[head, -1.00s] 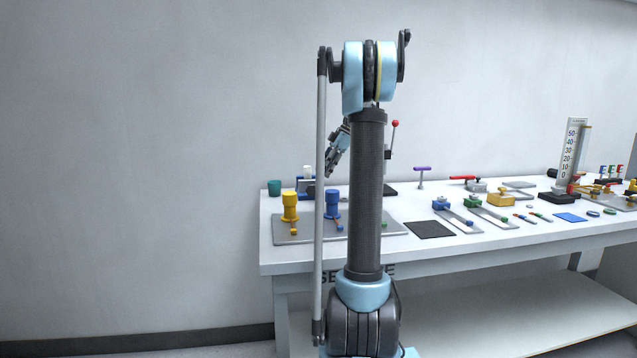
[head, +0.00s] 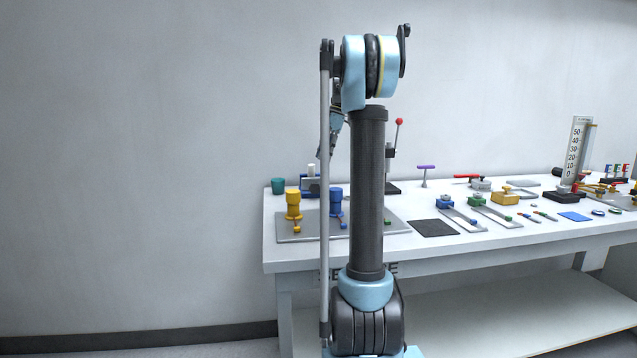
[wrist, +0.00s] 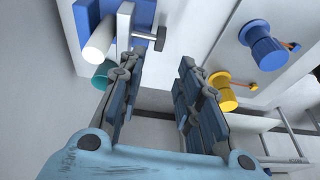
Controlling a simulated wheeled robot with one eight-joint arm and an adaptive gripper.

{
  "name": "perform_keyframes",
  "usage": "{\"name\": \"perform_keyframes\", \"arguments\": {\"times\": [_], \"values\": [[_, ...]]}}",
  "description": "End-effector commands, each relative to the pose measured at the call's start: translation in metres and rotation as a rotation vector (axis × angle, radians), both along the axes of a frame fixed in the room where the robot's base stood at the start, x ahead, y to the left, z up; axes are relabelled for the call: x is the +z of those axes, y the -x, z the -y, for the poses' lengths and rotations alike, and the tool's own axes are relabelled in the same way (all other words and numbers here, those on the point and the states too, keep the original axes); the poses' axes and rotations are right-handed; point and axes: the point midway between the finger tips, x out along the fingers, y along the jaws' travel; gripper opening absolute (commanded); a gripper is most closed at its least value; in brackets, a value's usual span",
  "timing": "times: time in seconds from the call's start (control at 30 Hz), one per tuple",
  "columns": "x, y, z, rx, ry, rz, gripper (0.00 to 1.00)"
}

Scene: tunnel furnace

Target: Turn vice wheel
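A blue and white vice-like fixture with a grey T-shaped handle (wrist: 148,38) is at the upper left of the wrist view. A white cylinder (wrist: 100,42) stands beside its blue block (wrist: 86,18). I cannot make out a clear round wheel on it. In the head view this blue fixture (head: 311,186) is at the table's back left, partly hidden by my arm. My gripper (wrist: 158,66) is open and empty, with its fingers apart below the handle in the picture and not visibly touching it. In the head view my gripper (head: 327,145) is above the table, mostly hidden.
A teal cup (wrist: 102,77) lies close to the left finger. A blue valve (wrist: 266,48) and a yellow valve (wrist: 222,92) on a grey plate (head: 285,238) are to the right. A red-knobbed lever (head: 398,122) stands behind my arm. The space left of the table is clear.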

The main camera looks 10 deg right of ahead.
Motion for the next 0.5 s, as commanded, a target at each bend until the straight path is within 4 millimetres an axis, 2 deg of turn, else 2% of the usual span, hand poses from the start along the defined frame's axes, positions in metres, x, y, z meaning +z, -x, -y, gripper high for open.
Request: {"name": "perform_keyframes", "arguments": {"times": [0.03, 0.1, 0.3, 0.4, 0.5], "values": [[0.009, 0.001, -0.012, 0.010, 0.054, -0.001, 0.32], [0.020, 0.002, -0.021, 0.011, 0.129, 0.004, 0.32], [0.045, 0.003, -0.036, 0.013, 0.275, 0.030, 0.32], [0.050, 0.003, -0.038, 0.011, 0.304, 0.037, 0.32], [0.047, 0.003, -0.039, 0.010, 0.312, 0.039, 0.32]]}}
